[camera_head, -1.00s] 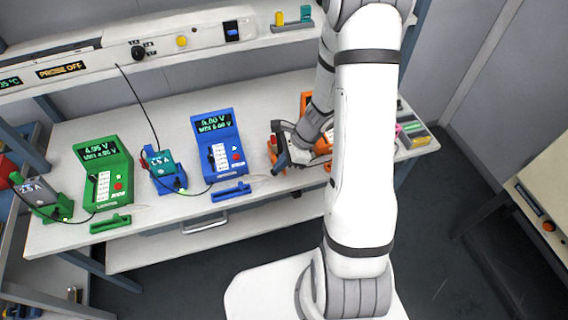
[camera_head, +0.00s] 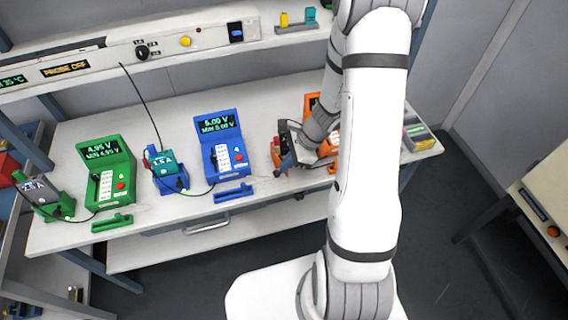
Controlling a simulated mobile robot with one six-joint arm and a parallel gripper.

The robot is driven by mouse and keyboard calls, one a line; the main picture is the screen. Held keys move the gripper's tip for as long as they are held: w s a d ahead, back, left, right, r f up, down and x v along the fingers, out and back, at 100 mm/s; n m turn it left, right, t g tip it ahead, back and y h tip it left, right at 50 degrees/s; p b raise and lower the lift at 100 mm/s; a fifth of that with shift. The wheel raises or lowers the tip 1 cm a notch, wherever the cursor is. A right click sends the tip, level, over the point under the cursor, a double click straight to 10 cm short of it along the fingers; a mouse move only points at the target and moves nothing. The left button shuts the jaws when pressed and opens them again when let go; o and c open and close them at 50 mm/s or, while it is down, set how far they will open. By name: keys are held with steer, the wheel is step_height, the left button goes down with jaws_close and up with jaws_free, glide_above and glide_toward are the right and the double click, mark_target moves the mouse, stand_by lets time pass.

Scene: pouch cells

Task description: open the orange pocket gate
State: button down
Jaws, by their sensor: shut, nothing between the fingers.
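The orange station is largely hidden behind my arm. The top of its orange tester (camera_head: 312,101) shows above my wrist, and an orange holder (camera_head: 276,158) with a red part shows left of my gripper. I cannot clearly make out the orange pocket gate; my gripper and arm cover much of that area. My gripper (camera_head: 285,166) is shut and empty, low at the front of the orange holder. I cannot tell whether its fingertips touch it.
A blue tester (camera_head: 222,128) and a blue holder with a teal cell (camera_head: 164,163) stand to the left. A blue bar (camera_head: 233,193) and a green bar (camera_head: 112,223) lie near the front table edge. A green tester (camera_head: 100,158) stands farther left.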

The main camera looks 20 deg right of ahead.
steer(key=p+v, duration=0.1)
steer(key=v, duration=1.2)
steer(key=shift+s+d, duration=0.25)
steer(key=shift+d, duration=0.25)
steer(key=shift+a+r, duration=0.1)
steer(key=shift+r, duration=0.1)
